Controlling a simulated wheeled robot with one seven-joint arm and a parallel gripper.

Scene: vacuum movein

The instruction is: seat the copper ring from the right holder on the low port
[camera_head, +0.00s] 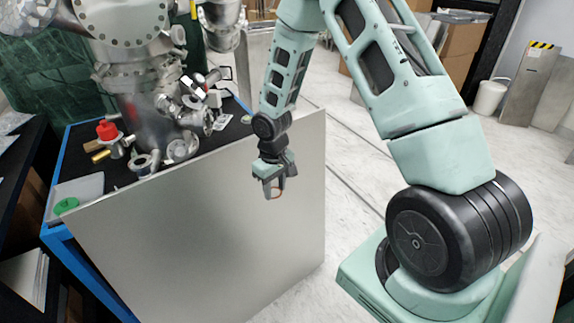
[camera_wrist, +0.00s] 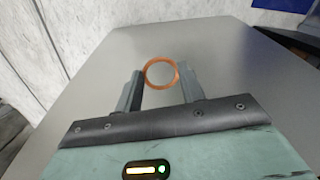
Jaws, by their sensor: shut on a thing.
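My gripper (camera_head: 272,188) hangs in front of the large grey metal panel in the head view. It is shut on the copper ring (camera_head: 279,197), a thin edge of which shows at the fingertips. In the wrist view the ring (camera_wrist: 161,88) sits between the two finger ends, its open centre showing the grey panel behind. The steel chamber (camera_head: 140,105) stands at the back left with several flanged ports, among them a low flange (camera_head: 145,163) near the table top. I cannot tell which is the low port. I cannot make out the right holder.
The grey panel (camera_head: 200,220) stands upright along the front of the blue-framed table (camera_head: 62,170), between my gripper and the chamber. A red-capped part (camera_head: 107,130), a grey tray (camera_head: 80,188) and a green disc (camera_head: 66,206) are on the table. Open floor lies right of the panel.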

